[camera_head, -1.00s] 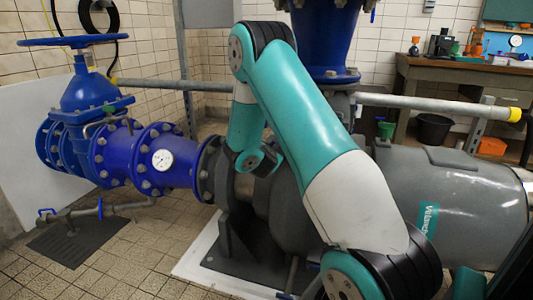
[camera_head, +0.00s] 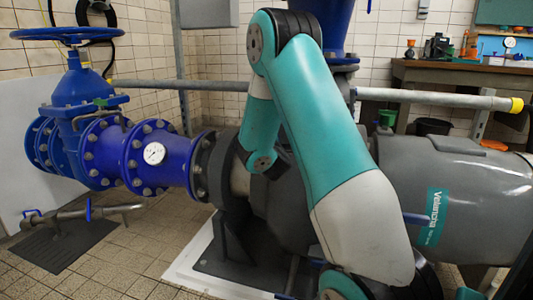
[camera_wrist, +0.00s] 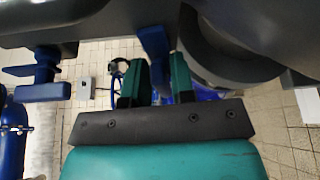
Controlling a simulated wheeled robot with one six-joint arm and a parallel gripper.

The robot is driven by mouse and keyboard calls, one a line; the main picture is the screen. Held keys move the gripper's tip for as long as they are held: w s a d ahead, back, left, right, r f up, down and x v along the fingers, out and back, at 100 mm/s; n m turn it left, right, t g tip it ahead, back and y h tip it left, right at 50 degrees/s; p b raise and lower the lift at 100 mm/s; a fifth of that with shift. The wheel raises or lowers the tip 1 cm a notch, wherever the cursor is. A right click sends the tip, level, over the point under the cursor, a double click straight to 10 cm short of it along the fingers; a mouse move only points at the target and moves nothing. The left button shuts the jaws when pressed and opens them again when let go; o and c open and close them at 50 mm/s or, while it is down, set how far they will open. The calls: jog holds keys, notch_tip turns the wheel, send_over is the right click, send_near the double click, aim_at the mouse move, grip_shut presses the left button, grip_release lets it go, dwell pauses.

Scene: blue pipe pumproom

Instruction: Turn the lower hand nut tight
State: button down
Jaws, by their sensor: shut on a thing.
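In the wrist view, a blue hand nut (camera_wrist: 154,48) hangs down from a dark grey part, its lower end between the two teal and black fingers of my gripper (camera_wrist: 158,80). The gripper is shut on it. A second blue hand nut (camera_wrist: 42,78), with a crosswise bar, stands to the left, apart from the fingers. The frames do not show clearly which one is the lower. In the head view my gripper is hidden.
The grey pump housing (camera_head: 465,190) fills the right of the head view. A blue valve with a handwheel (camera_head: 68,36) and a gauge (camera_head: 154,153) stand at left. A grey rail (camera_head: 435,98) runs behind.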

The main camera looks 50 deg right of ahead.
jog(key=shift+f+m+b, duration=0.25)
jog(key=shift+m+b, duration=0.25)
jog(key=shift+b, duration=0.2)
jog(key=shift+r, duration=0.1)
jog(key=c, duration=1.2)
grip_release()
jog(key=shift+o, duration=0.2)
jog(key=b+v, duration=1.6)
jog(key=v, duration=0.1)
jog(key=shift+s, duration=0.2)
jog(key=shift+a, duration=0.15)
